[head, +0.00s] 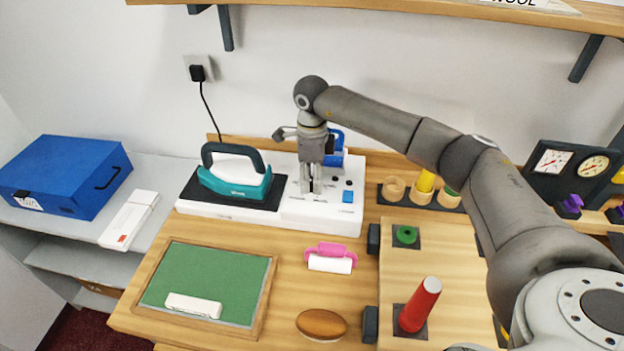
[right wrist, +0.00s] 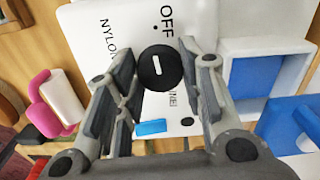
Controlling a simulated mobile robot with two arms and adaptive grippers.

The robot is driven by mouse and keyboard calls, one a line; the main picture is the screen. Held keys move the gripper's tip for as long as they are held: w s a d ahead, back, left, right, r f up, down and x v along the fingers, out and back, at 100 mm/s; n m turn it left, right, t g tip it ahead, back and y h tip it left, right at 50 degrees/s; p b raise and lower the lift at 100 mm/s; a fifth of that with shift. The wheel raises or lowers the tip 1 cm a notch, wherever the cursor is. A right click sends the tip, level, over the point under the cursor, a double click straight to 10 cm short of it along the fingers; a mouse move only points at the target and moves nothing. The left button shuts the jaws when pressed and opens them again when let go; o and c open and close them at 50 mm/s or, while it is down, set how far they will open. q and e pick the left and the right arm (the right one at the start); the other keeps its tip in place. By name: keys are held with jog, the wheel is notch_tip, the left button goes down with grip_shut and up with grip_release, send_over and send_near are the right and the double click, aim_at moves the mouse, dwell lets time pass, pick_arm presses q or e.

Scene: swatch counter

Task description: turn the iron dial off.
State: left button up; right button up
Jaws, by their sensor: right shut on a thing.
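The teal and white iron (head: 235,178) rests on a dark pad on the white iron station (head: 325,217) against the wall. Its black round dial (right wrist: 160,68) shows in the right wrist view with a short white line on its face. "OFF" is printed above the dial, and "NYLON" to its left. In the head view the gripper hides the dial. My left gripper is out of view.
A blue switch (head: 348,196) and a blue object (head: 335,158) are close to the gripper. A pink-handled roller (head: 330,258), brown oval (head: 321,324), green board (head: 207,283) and red cone (head: 420,305) are nearer the front. A shelf (head: 400,12) hangs above.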

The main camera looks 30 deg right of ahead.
aim_at(312, 180)
jog(key=shift+m, duration=0.6)
jog(key=shift+r, duration=0.1)
jog(key=o, duration=1)
jog(key=shift+o, duration=0.2)
notch_tip(312, 180, up, 12)
dwell(0.3)
